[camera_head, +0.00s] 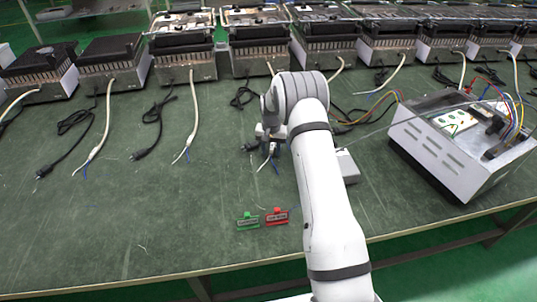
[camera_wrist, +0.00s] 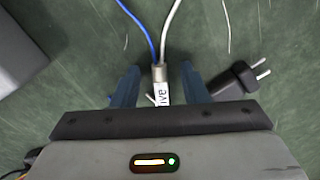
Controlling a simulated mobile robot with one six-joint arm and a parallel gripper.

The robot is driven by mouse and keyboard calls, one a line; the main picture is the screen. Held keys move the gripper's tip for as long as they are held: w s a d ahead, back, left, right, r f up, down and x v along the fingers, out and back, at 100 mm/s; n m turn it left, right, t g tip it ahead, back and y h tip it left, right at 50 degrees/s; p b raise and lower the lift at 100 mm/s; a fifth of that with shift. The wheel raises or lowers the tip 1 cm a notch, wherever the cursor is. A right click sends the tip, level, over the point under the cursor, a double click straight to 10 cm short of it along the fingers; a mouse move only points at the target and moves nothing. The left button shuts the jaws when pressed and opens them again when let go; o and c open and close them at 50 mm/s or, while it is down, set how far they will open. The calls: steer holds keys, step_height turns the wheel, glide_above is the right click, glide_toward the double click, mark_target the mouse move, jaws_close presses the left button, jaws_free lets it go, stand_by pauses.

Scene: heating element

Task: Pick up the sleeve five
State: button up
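The sleeve (camera_wrist: 161,93) is a small white tube with black print, of which "ive" can be read. It lies on the green table between the two blue fingers of my gripper (camera_wrist: 160,68) in the wrist view. A gap shows on each side of it, so my gripper is open around it, not shut on it. A blue wire (camera_wrist: 141,25) and a white wire (camera_wrist: 172,18) run from a metal-coloured end at its top. The lower part of the sleeve is hidden by the gripper body. In the head view my arm hides the sleeve.
A black two-pin plug (camera_wrist: 235,80) lies just right of the right finger. A green clip (camera_head: 247,221) and a red clip (camera_head: 276,217) lie near the front edge. An open metal case (camera_head: 440,150) with wiring stands at right. Heaters line the back; the front left table is clear.

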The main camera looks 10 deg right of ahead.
steer(key=shift+c, duration=0.2)
steer(key=shift+r, duration=0.1)
jaws_close()
